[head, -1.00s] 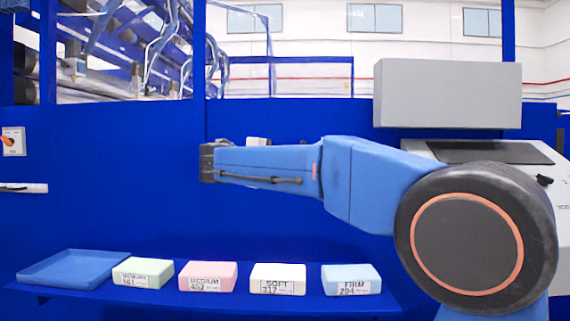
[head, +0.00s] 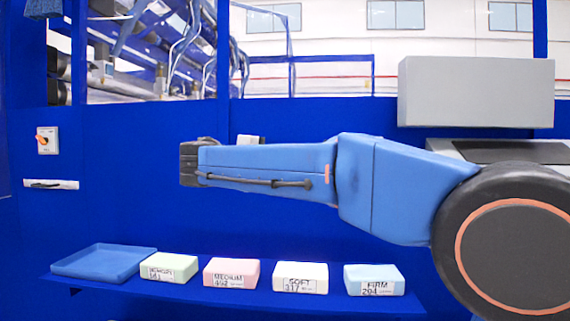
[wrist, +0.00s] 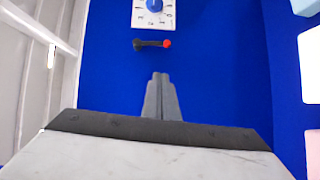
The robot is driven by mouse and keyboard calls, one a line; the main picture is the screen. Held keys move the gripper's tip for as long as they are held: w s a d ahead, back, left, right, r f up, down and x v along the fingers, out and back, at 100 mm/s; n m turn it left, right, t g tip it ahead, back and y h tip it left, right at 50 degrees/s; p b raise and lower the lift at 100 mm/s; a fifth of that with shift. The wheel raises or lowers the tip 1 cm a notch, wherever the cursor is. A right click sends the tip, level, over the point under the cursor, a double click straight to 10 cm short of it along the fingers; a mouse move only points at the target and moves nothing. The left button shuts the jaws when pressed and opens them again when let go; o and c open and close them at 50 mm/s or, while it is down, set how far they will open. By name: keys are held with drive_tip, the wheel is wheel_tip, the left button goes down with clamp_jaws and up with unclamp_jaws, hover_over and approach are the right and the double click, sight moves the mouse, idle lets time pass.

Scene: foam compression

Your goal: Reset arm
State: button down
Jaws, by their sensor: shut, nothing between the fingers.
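My gripper (wrist: 161,77) shows in the wrist view with its two grey fingers together and nothing between them. In the head view my blue arm stretches left across the picture, above the foam blocks and clear of them. Its dark far end stands in front of the blue wall, and I cannot make out the fingers there. Labelled foam blocks sit in a row on a blue shelf (head: 225,303): a green one (head: 169,268), a pink medium one (head: 231,272), a white soft one (head: 300,278) and a light blue firm one (head: 374,280).
An empty blue tray (head: 103,261) lies left of the blocks. A grey machine (head: 476,92) stands at the right behind my arm. The wrist view shows a dial panel (wrist: 154,14) and a red-tipped lever (wrist: 151,43) beyond the fingers. A switch (head: 47,140) is on the left wall.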

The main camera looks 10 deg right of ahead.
drive_tip(key=s+d+f+m+g+y, duration=0.1)
drive_tip(key=s+d+f+g+y, duration=0.2)
drive_tip(key=s+d+f, duration=0.6)
drive_tip(key=s+d+f+g+y, duration=0.25)
drive_tip(key=s+d+f, duration=0.4)
drive_tip(key=f, duration=0.35)
drive_tip(key=s+a+f+m+y, duration=0.2)
drive_tip(key=s+f+m+y, duration=0.3)
drive_tip(key=s+f, duration=1.7)
drive_tip(key=f+y, duration=0.1)
drive_tip(key=y, duration=0.2)
drive_tip(key=shift+s+a+f+m, duration=0.15)
drive_tip(key=shift+a+f+m, duration=0.1)
drive_tip(key=shift+f+m, duration=0.05)
drive_tip(key=shift+g, duration=0.25)
